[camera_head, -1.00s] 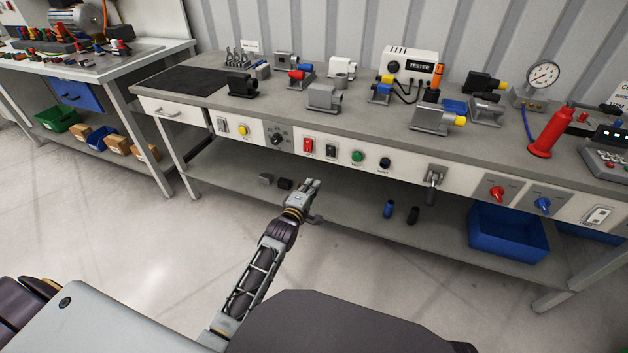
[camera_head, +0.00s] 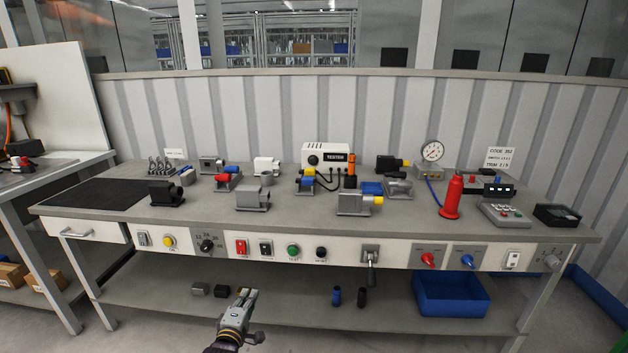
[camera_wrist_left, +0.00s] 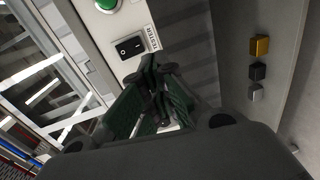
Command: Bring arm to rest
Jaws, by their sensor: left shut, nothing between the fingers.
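My left gripper (camera_head: 246,299) shows at the bottom of the head view, in front of the workbench (camera_head: 330,216) and below its front panel. It is shut and empty. In the left wrist view its fingers (camera_wrist_left: 150,68) meet, with the panel's black rocker switch (camera_wrist_left: 130,46) and part of a green button (camera_wrist_left: 106,5) beyond them. My right gripper is in neither current view.
Tools, a tester (camera_head: 326,157) and a red handle tool (camera_head: 452,197) stand on top. A second table (camera_head: 60,172) stands at the left.

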